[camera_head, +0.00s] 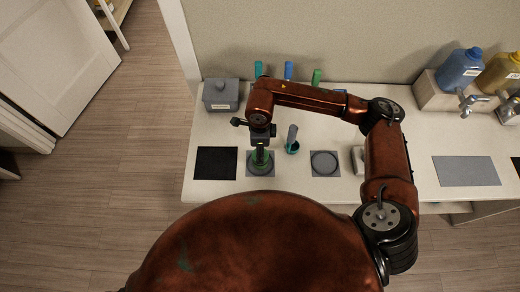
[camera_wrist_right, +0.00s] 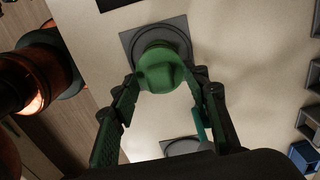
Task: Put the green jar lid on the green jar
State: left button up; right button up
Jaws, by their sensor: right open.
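A green round piece (camera_head: 259,165) stands on a grey square mat on the counter, below my right gripper. In the right wrist view the green piece (camera_wrist_right: 165,68) shows a smooth, closed green top. I cannot tell whether it is the jar with its lid on it or only one of the two; no second green jar or lid shows clearly. My right gripper (camera_head: 260,148) points down over it. In the wrist view my right gripper's fingers (camera_wrist_right: 160,93) are open and spread, with the green piece just beyond their tips. My left gripper is out of view.
A black mat (camera_head: 215,163) lies left and a grey mat with a dark ring (camera_head: 325,163) right. A teal cup with a grey handle (camera_head: 292,141) stands close by. A grey lidded box (camera_head: 221,95) and coloured handles (camera_head: 288,70) are behind. Bottles (camera_head: 459,69) stand far right.

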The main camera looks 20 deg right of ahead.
jog(key=shift+r, duration=0.15)
dwell(0.5)
jog(key=shift+r+p, duration=1.55)
jog(key=shift+r, duration=2.3)
notch_tip(320, 180, up, 12)
